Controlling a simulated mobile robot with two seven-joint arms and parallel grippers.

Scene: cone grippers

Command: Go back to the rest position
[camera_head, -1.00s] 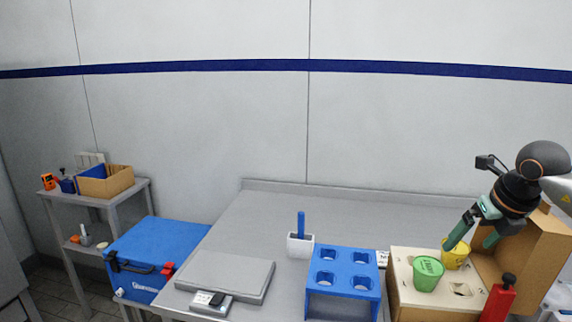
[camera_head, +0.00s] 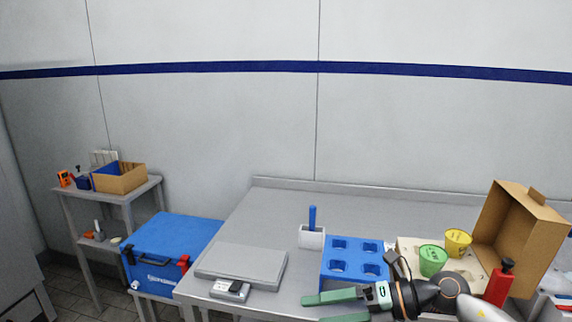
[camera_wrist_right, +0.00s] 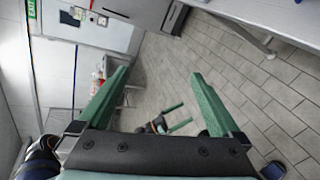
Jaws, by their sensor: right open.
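My right gripper (camera_head: 312,310) is open and empty in the head view. It points left in front of the blue rack, at the bottom edge of the picture. In the right wrist view its two green fingers (camera_wrist_right: 160,73) are spread with only the room and floor beyond. My left gripper (camera_wrist_right: 185,116) shows small in the right wrist view, with its two green fingers apart. It is not in the head view.
The blue rack (camera_head: 355,258), a red bottle (camera_head: 499,284), a scale (camera_head: 241,265) and a blue cooler (camera_head: 173,249) are nearby.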

